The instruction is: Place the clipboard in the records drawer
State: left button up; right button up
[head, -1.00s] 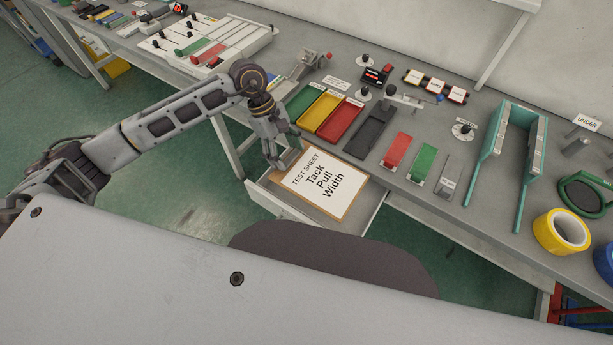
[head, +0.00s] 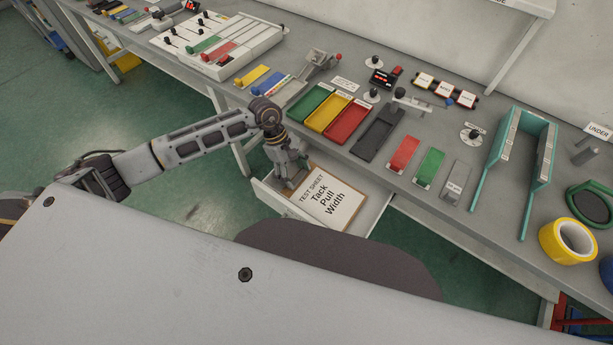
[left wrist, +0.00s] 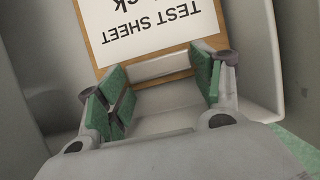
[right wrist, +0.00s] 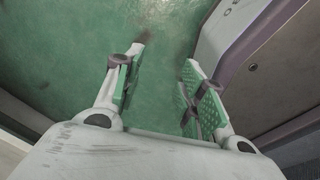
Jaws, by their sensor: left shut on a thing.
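The clipboard (head: 335,205) has a brown board and a white sheet reading "TEST SHEET Tack Pull Width". It lies roughly flat within the open drawer (head: 376,216) under the bench; I cannot tell if it touches the drawer floor. My left gripper (head: 290,183) is at its near-left end, shut on the clip end. In the left wrist view the green-padded fingers (left wrist: 160,82) stand on either side of that end of the clipboard (left wrist: 104,40), with the drawer's pale wall (left wrist: 258,50) to the right. My right gripper (right wrist: 160,85) is open and empty above the green floor.
The bench above the drawer holds green, yellow and red trays (head: 347,122), a dark grey tray (head: 378,136), a teal frame (head: 497,155) and a yellow tape roll (head: 567,241). A bench leg (head: 238,160) stands left of the drawer.

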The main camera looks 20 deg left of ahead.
aim_at(308, 181)
pick_arm(q)
jog(key=shift+d, duration=0.1)
pick_arm(e)
jog(key=shift+a, duration=0.2)
pick_arm(q)
jog(key=shift+d, duration=0.2)
jog(key=shift+d+r, duration=0.1)
jog(key=shift+d, duration=0.6)
jog(key=shift+d+p, duration=0.45)
jog(key=shift+d, duration=0.65)
jog(key=shift+a+f, duration=0.1)
jog(key=shift+f, duration=0.6)
pick_arm(e)
jog(key=shift+s+a+r, duration=0.35)
jog(key=shift+a+r, duration=0.15)
jog(key=shift+a, duration=0.25)
pick_arm(q)
jog(key=o, duration=1.1)
jog(key=shift+r, duration=0.1)
